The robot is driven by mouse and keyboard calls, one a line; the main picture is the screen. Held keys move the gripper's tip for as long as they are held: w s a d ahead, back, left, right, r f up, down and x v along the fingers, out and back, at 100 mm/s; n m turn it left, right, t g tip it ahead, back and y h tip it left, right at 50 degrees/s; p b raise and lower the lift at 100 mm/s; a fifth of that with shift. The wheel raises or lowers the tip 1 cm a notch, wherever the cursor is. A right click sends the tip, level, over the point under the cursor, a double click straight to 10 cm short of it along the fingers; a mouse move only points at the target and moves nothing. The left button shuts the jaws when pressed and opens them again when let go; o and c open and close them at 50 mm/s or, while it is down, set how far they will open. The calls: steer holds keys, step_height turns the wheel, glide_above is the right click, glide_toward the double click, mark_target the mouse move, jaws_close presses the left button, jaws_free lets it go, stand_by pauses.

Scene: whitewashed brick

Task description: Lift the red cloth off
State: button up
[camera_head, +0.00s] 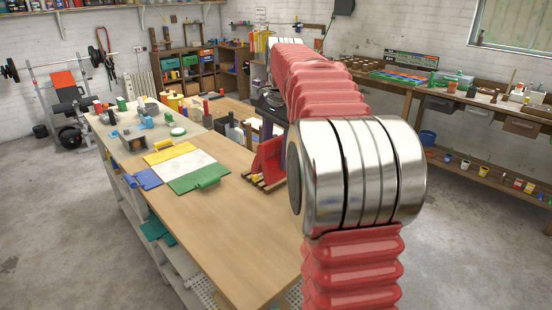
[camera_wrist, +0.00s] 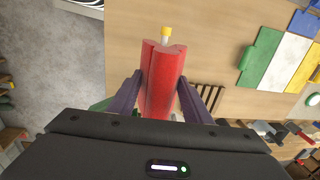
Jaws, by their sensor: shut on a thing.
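The red cloth (camera_wrist: 160,80) is in the middle of the wrist view, folded in long ridges. My gripper (camera_wrist: 161,84) has one dark purple finger on each side of it and is shut on it. A yellow tip with a pale stem (camera_wrist: 166,33) shows at the cloth's far end; I cannot tell what it belongs to. In the head view the red cloth (camera_head: 268,160) shows beside my arm, above a slatted wooden rack (camera_head: 262,184). My arm hides part of that area, and I cannot tell whether the cloth touches the rack.
Yellow, white, green and blue panels (camera_head: 190,165) lie on the wooden bench (camera_head: 225,225), left of the cloth. Bottles and tools crowd the bench's far end. The near bench top is clear. A second workbench (camera_head: 440,95) stands along the right wall.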

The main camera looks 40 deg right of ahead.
mark_target(276, 137)
steer(key=shift+r, duration=2.65)
